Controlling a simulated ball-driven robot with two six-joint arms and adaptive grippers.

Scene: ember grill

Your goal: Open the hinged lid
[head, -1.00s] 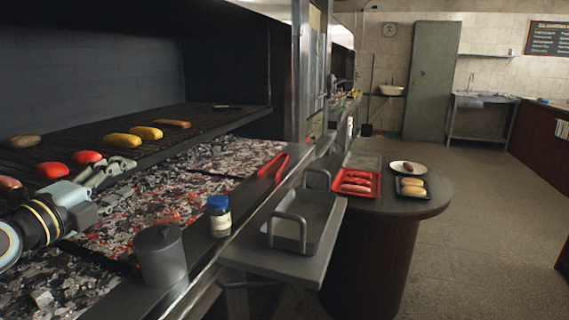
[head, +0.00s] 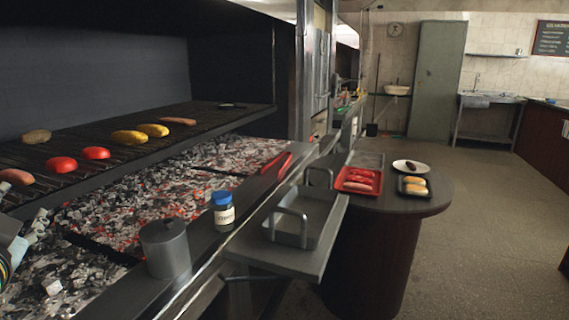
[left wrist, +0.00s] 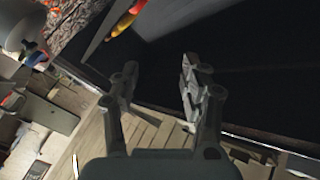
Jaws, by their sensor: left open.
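A grey metal canister (head: 166,250) with a flat lid (head: 162,230) on top stands on the ledge in front of the coals in the head view. Its lid looks closed; I cannot make out a hinge. My left gripper (head: 40,218) is at the left edge of the head view, over the coals, to the left of the canister and apart from it. In the left wrist view the same gripper (left wrist: 160,85) has its two fingers apart with nothing between them. My right gripper is not in view.
A blue-capped jar (head: 223,212) stands right of the canister, and red tongs (head: 275,168) lie farther along. A handled grey tray (head: 318,232) sits on the side shelf. Glowing coals (head: 150,190) lie behind the ledge, below the grill rack (head: 100,177) holding food.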

